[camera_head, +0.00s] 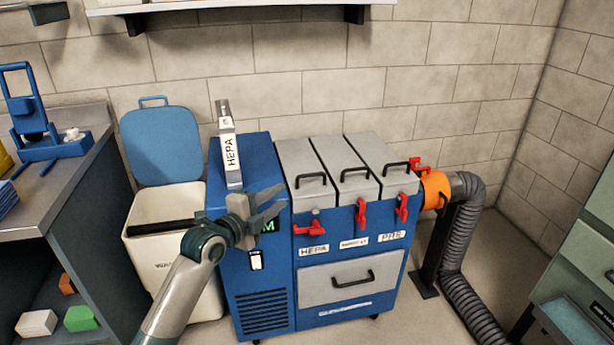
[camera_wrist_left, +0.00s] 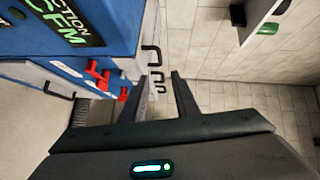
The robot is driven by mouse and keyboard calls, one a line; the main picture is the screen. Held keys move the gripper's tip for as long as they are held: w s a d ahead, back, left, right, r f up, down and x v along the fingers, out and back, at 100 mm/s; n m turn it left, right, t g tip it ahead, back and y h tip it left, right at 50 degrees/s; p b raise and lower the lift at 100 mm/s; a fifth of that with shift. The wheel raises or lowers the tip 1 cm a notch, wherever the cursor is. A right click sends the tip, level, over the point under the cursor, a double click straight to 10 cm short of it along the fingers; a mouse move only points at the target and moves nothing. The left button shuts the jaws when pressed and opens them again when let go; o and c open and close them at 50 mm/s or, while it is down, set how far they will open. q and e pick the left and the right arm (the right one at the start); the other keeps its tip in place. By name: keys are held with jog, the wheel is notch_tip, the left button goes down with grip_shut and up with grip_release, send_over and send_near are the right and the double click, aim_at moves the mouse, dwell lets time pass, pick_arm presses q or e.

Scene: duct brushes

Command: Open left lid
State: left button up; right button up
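The blue machine (camera_head: 275,285) has three closed grey lids in a row on top, each with a black handle. The left lid (camera_head: 297,157) has its handle (camera_head: 311,180) at its front edge. Its red latch (camera_head: 314,228) sits on the front face and looks different from the upright latches of the middle and right lids. My left gripper (camera_head: 257,208) is left of the left lid, in front of the machine's taller blue part. Its fingers are apart and empty, and show apart in the left wrist view (camera_wrist_left: 166,80), with lid handles beyond. My right gripper is not in view.
A filter labelled HEPA (camera_head: 230,155) stands on the taller blue part. A white waste bin (camera_head: 165,240) with its blue lid raised stands left. A workbench (camera_head: 60,190) is further left. An orange fitting (camera_head: 435,190) with a grey hose (camera_head: 462,240) is at the machine's right.

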pick_arm(q)
jog(key=shift+w, duration=0.1)
send_near(310, 176)
jog(key=x, duration=0.8)
jog(key=shift+w+d+f, duration=0.15)
jog(key=shift+w+d, duration=0.05)
jog(key=shift+w, duration=0.1)
jog(key=shift+w+d+f, duration=0.1)
jog(key=shift+w+d, duration=0.2)
jog(key=shift+w, duration=0.3)
jog(key=shift+w+d, duration=0.15)
jog(key=shift+w, duration=0.1)
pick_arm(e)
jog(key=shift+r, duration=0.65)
pick_arm(q)
jog(key=shift+c, duration=0.3)
grip_shut()
